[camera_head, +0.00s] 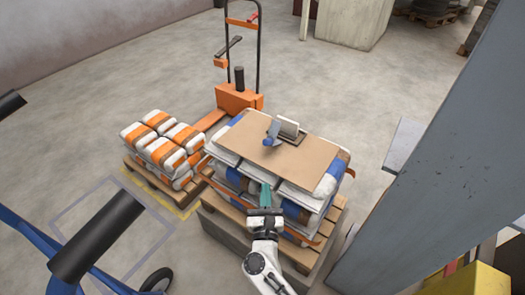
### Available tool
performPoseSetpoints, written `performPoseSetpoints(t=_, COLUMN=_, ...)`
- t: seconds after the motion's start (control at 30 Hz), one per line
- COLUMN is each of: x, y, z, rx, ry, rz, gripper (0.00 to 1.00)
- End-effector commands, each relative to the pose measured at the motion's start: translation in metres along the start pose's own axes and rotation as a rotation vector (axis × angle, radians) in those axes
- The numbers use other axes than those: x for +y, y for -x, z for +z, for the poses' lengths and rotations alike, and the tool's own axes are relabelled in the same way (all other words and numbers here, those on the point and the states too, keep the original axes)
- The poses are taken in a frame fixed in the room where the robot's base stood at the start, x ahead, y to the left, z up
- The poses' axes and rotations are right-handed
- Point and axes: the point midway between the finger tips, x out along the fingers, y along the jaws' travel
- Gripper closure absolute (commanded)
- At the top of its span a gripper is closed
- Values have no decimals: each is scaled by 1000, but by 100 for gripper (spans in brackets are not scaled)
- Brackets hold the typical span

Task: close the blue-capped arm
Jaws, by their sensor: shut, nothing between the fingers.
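A small device lies on the brown cardboard sheet (300,165) on top of the stacked bags. It has a pale upright part (289,128) and a blue-capped arm (272,132) that sticks out toward its lower left. The arm looks raised apart from the pale part, but it is too small to tell its exact angle. My gripper (266,187), with teal fingers, is shut and empty. In the picture it is below the device, at the near edge of the stack, apart from the blue cap.
The bags (235,178) rest on a wooden pallet (228,214). A smaller stack of orange-striped bags (163,145) stands at left, by an orange pallet truck (238,98). A grey post (440,160) stands at right. A blue-framed cart (40,243) is at lower left.

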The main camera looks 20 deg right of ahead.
Motion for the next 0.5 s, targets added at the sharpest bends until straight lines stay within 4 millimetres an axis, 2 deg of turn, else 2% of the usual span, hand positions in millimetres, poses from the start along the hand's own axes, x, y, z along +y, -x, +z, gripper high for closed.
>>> performPoseSetpoints(t=0.17, x=0, y=-21, z=0, rx=-1, ry=-2, rz=-5, gripper=100)
performPoseSetpoints(t=0.5, x=-1, y=-80, z=-2, rx=-1, ry=0, rz=-5, gripper=100)
